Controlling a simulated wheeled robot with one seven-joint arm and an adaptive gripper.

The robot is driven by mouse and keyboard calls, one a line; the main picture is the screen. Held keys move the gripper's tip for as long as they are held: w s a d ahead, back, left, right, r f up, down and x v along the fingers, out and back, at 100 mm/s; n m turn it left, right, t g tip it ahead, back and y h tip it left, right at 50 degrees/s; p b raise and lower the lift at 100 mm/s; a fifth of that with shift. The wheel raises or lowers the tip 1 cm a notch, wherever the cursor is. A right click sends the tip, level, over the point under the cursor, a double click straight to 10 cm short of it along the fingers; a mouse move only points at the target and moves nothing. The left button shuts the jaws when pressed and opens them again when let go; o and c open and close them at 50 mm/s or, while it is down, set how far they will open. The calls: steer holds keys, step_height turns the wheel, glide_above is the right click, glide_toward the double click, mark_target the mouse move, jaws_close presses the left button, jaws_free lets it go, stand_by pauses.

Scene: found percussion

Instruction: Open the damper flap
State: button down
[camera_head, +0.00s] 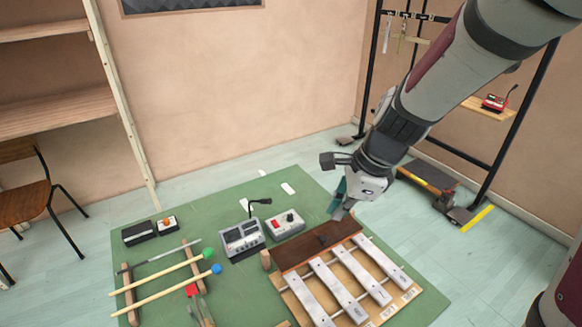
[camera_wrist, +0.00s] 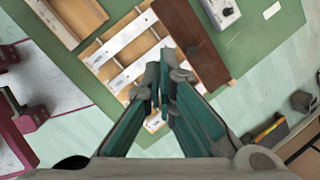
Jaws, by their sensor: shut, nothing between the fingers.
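The damper flap looks to be the dark brown board (camera_head: 300,256) with a small black knob (camera_head: 323,239), across the back end of a wooden instrument with several pale metal bars (camera_head: 337,289). It covers the bars' far ends; its exact tilt is unclear. In the wrist view the flap (camera_wrist: 210,52) lies right of the bars (camera_wrist: 117,45). My gripper (camera_head: 340,213) is shut and empty, over the flap's back edge in the head view. In the wrist view the fingertips (camera_wrist: 168,62) overlap the flap's left edge and the bars. I cannot tell whether they touch.
The instrument sits on a green mat (camera_head: 225,195). Sticks with green and blue tips (camera_head: 165,279) lie further left. A black rack (camera_head: 500,140) stands at right.

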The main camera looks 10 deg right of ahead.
mark_target(318, 238)
steer(key=w+d+f+m+b, duration=0.1)
steer(key=f+m, duration=0.3)
steer(key=f, duration=0.5)
steer(key=w+d+f+m+g+b, duration=0.1)
steer(key=w+f+m, duration=0.2)
steer(key=f, duration=0.5)
steer(key=w+d+f+m+h+b, duration=0.1)
steer(key=f+m, duration=0.3)
steer(key=f, duration=0.5)
steer(key=shift+w+f+m, duration=0.35)
steer(key=shift+w+m, duration=0.05)
steer(key=shift+w+r, duration=0.4)
steer(key=shift+r, duration=0.05)
steer(key=shift+w+a+r, duration=0.15)
steer(key=shift+r, duration=0.15)
steer(key=shift+w+a+r+p, duration=0.15)
steer(key=shift+w+r+p, duration=0.4)
steer(key=shift+w+r, duration=0.3)
